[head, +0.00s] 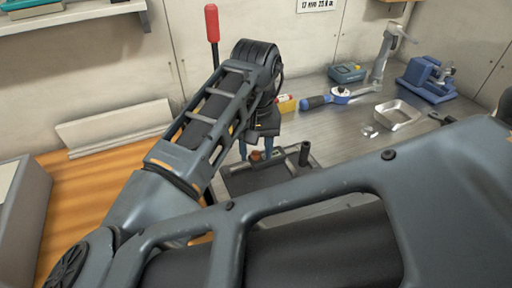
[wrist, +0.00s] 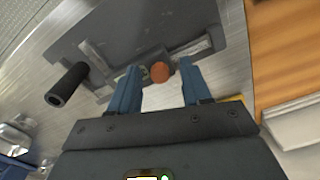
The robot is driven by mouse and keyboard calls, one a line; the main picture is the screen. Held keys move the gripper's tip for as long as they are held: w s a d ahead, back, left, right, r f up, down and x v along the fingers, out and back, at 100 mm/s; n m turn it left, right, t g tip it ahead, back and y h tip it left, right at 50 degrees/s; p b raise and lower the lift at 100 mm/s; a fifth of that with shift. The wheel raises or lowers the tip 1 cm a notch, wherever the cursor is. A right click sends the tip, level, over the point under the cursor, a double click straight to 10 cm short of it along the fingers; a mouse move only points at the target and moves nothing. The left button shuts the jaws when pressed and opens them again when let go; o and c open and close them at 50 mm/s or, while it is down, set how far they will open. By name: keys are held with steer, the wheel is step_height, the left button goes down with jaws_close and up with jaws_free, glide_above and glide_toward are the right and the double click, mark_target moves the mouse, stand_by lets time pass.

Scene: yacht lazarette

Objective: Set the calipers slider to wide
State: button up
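A dark grey panel (head: 240,182) lies on the metal bench and also shows in the wrist view (wrist: 185,20). It carries a small round orange-brown knob (wrist: 161,71), which also shows in the head view (head: 256,155), and a pale grey bar or track (wrist: 200,47). I cannot tell for sure which of these is the calipers slider; no scale markings are readable. My gripper (wrist: 160,82) points down at the panel, its two blue fingers apart. In the wrist view the knob shows between the fingertips, with gaps on both sides; contact is not visible. Part of the panel is hidden by my arm.
A blue-handled tool (head: 328,98), a metal tray (head: 398,113) and a blue vise-like device (head: 427,79) lie behind. A red-tipped lever (head: 211,24) rises behind my arm.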

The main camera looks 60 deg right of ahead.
steer(key=shift+r, duration=3.9)
